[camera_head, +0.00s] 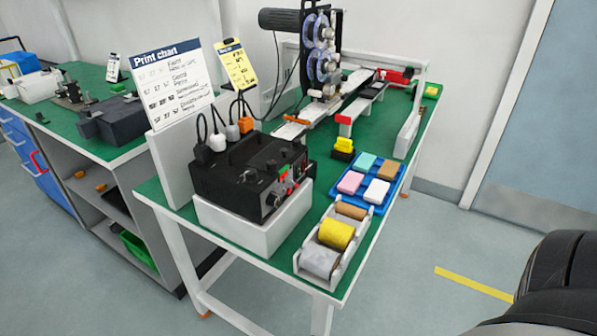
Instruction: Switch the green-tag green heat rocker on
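A black control box (255,178) sits on a white block (255,224) near the front left of the green-topped bench. Its right-facing panel carries a small green piece (284,171), with red and orange-red parts and knobs beside it. The green piece may be the green heat rocker, but it is too small to tell its position or read any label. I cannot make out a green tag on the box.
A print chart (180,80) and a yellow card (235,65) stand behind the box, with cables and plugs. A roll holder (322,262) and a blue tray (366,196) of coloured blocks are to its right. A reel machine (322,60) stands behind.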

